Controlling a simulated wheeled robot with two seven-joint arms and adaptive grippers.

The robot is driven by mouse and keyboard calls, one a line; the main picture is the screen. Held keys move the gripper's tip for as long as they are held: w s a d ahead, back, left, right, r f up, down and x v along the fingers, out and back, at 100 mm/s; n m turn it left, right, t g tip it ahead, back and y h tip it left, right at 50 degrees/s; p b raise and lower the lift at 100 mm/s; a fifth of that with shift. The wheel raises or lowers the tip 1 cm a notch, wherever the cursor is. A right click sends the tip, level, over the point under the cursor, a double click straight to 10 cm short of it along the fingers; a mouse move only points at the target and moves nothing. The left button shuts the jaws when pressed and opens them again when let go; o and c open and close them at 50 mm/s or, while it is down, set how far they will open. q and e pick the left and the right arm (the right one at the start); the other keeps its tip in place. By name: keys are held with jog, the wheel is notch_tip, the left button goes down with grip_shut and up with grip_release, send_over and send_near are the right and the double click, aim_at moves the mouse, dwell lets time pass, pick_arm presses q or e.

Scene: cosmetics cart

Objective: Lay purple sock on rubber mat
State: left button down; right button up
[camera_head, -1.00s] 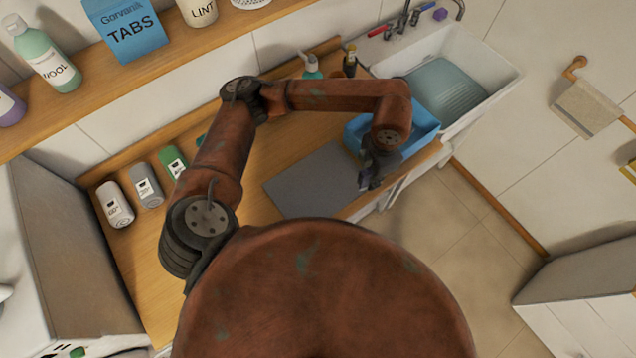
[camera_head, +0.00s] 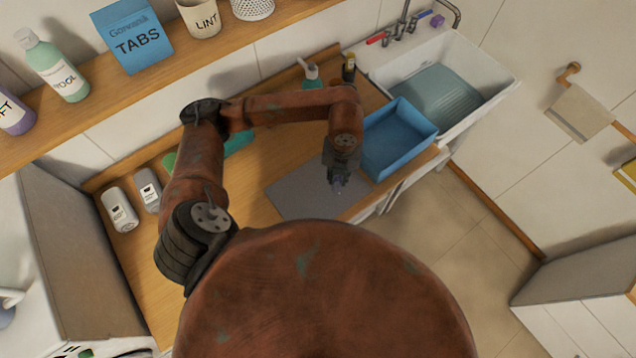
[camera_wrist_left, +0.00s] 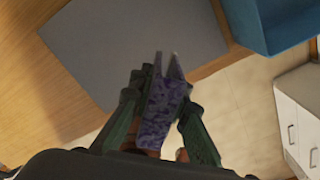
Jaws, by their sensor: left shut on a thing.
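The purple sock (camera_wrist_left: 160,108) is speckled and held between the fingers of my left gripper (camera_wrist_left: 158,100), as the left wrist view shows. I cannot tell the sock's height above the mat. My right gripper is not in view.
A blue tray (camera_head: 395,140) stands right of the mat, by the white sink (camera_head: 478,95). A shelf (camera_head: 95,95) with containers runs along the wall. The counter's front edge drops to the floor.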

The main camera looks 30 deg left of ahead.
pick_arm(q)
jog(key=p, duration=0.1)
send_over(318, 189)
notch_tip(318, 189, down, 6)
jog(key=shift+d+f, duration=0.1)
jog(key=shift+f, duration=0.1)
notch_tip(318, 189, down, 3)
jog(key=shift+p, duration=0.6)
jog(key=shift+f, duration=0.1)
jog(key=shift+f, duration=0.15)
jog(key=c, duration=1.9)
grip_release()
jog(key=shift+o, duration=0.3)
